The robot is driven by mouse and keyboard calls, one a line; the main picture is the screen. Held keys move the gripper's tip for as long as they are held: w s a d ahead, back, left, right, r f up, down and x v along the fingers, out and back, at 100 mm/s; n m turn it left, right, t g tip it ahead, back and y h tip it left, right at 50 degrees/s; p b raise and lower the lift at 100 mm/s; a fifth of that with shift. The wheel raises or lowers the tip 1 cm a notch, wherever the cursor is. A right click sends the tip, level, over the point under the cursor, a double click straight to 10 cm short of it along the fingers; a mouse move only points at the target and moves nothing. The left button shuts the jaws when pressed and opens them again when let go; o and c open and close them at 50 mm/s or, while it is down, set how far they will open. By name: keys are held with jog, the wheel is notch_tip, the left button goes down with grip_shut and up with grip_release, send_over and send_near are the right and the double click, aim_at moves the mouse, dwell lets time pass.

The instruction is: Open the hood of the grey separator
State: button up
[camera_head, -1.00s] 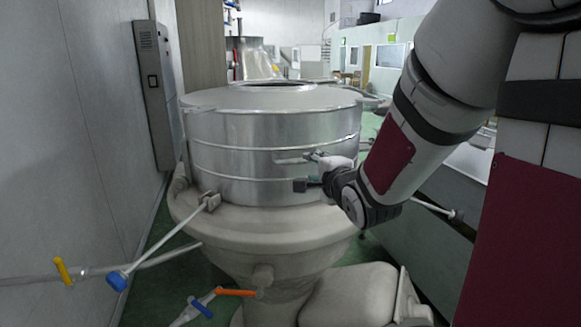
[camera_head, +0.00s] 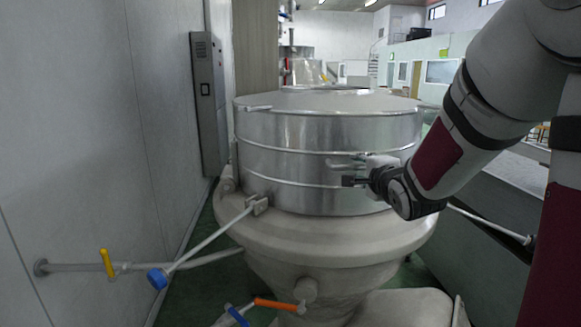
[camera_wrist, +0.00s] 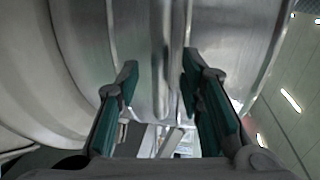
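The grey separator (camera_head: 270,145) stands in the middle of the head view, a shiny ribbed metal drum on a rounded beige base. Its hood has a flat round top (camera_head: 330,101) and looks level and closed. A small bar handle (camera_head: 341,164) sticks out from the front of the drum. My gripper (camera_head: 352,172) is at this handle, on the drum's right front side. In the wrist view my gripper (camera_wrist: 160,72) has its fingers apart, facing the metal wall. A narrow metal bar (camera_wrist: 175,75) runs between them; I cannot tell whether either finger touches it.
A wall with a tall grey cabinet (camera_head: 207,104) is close on the left. Pipes with a yellow-handled valve (camera_head: 107,263), a blue cap (camera_head: 157,279) and an orange-handled valve (camera_head: 278,304) reach out low in front. A dark grey unit (camera_head: 500,205) stands on the right.

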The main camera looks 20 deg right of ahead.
jog(key=shift+x, duration=1.3)
jog(key=shift+c, duration=0.4)
grip_shut()
